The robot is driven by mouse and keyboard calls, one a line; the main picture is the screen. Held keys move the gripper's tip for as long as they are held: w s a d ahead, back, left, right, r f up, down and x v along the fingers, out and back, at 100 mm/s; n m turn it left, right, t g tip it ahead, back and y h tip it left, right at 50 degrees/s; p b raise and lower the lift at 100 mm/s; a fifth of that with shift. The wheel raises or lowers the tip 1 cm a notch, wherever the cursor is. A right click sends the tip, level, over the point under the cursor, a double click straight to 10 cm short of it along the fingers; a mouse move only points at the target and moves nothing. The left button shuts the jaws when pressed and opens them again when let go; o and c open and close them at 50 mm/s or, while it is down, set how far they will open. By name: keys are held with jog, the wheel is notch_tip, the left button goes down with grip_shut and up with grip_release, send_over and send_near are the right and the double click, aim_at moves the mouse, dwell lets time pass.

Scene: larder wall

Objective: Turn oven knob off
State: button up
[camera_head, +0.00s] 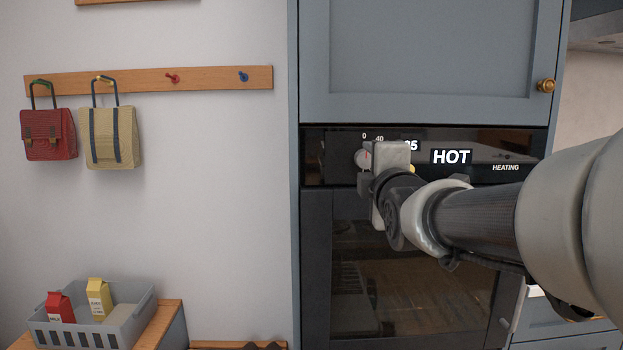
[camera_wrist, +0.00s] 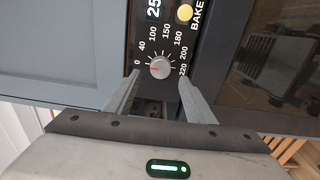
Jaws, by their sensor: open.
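The oven knob (camera_head: 363,157) is a small round grey dial on the oven's black control panel, partly hidden by my gripper in the head view. In the wrist view the knob (camera_wrist: 160,68) shows whole, its red mark pointing left, close to the 0 on the printed scale. My gripper (camera_wrist: 160,82) is open and empty, one finger to each side of the knob; I cannot tell whether either touches it. In the head view my gripper (camera_head: 374,170) is right at the panel. The oven display (camera_head: 452,157) reads HOT, with HEATING lit to its right.
A yellow button (camera_wrist: 185,12) marked BAKE is near the knob. The oven door (camera_head: 400,285) is below the panel, a blue-grey cabinet (camera_head: 425,60) above. Two bags hang on a peg rail (camera_head: 205,79). A grey crate (camera_head: 125,325) holds cartons at lower left.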

jog(key=s, duration=1.2)
jog(key=shift+s+p, duration=0.35)
jog(key=shift+p, duration=0.1)
jog(key=s+f+m+g, duration=0.6)
jog(key=s+f+m, duration=0.25)
jog(key=f, duration=0.25)
jog(key=s+f+m+g, duration=0.6)
jog(key=s+f+m, duration=0.2)
jog(key=f+m, duration=0.25)
notch_tip(320, 180, up, 23)
jog(key=p, duration=2.3)
jog(key=shift+w+d+n, duration=0.2)
jog(key=shift+d+n, duration=0.05)
jog(key=shift+n, duration=0.15)
jog(key=shift+f, duration=0.15)
jog(key=c, duration=0.4)
jog(key=shift+d, duration=0.15)
jog(key=shift+c, duration=0.4)
